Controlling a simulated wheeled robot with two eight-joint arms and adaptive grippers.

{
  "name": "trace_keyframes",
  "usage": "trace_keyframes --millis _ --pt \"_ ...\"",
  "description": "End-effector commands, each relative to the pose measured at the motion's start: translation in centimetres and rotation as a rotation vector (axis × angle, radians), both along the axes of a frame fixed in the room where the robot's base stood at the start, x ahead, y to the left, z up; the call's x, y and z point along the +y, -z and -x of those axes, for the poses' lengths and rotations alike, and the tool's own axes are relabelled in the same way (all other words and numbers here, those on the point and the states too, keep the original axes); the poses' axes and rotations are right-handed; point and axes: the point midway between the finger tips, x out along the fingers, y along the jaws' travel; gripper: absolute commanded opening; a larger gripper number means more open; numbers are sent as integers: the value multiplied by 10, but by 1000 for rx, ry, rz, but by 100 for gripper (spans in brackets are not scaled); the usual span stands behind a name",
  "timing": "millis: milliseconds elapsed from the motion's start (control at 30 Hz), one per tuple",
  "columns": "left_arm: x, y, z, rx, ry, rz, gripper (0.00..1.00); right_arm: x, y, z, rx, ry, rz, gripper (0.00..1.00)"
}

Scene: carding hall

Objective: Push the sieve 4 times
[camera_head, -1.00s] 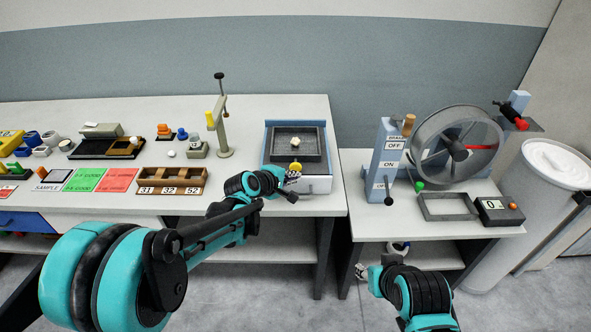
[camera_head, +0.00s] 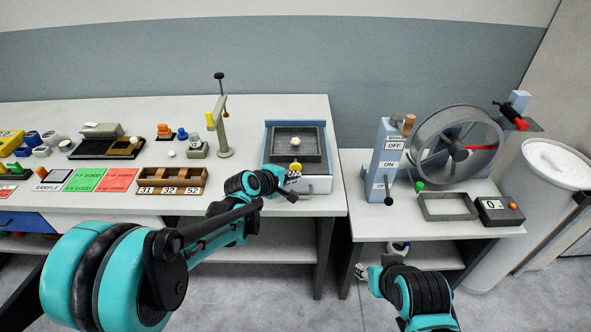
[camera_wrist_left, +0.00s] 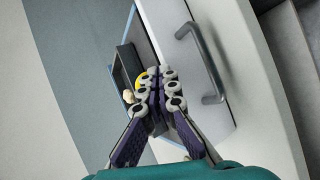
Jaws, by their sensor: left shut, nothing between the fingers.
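The sieve (camera_head: 312,157) is a dark square tray in a blue-and-white housing (camera_head: 309,186) on the bench. A small cream lump (camera_head: 295,141) lies in it, also visible in the left wrist view (camera_wrist_left: 128,96). A yellow knob (camera_head: 295,166) sits at the sieve's front edge; it shows partly behind my fingers in the left wrist view (camera_wrist_left: 141,79). My left gripper (camera_head: 292,178) is shut and empty, right at the knob; I cannot tell whether they touch. My right gripper (camera_head: 361,271) is low, in front of the right table, and its fingers are too small to judge.
A metal handle (camera_wrist_left: 207,62) is on the housing's front. A grey post stand (camera_head: 224,130) stands left of the sieve. A numbered wooden tray (camera_head: 172,178) lies further left. A drum machine (camera_head: 455,150), an empty frame (camera_head: 447,217) and a counter (camera_head: 497,211) occupy the right table.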

Motion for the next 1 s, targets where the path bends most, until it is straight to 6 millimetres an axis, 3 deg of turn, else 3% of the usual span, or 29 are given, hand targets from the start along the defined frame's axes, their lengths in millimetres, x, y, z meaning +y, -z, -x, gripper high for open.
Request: trace_keyframes --millis 1000 --pt "0 0 -12 0 0 0 0 0 1 0 0 0 0 40"
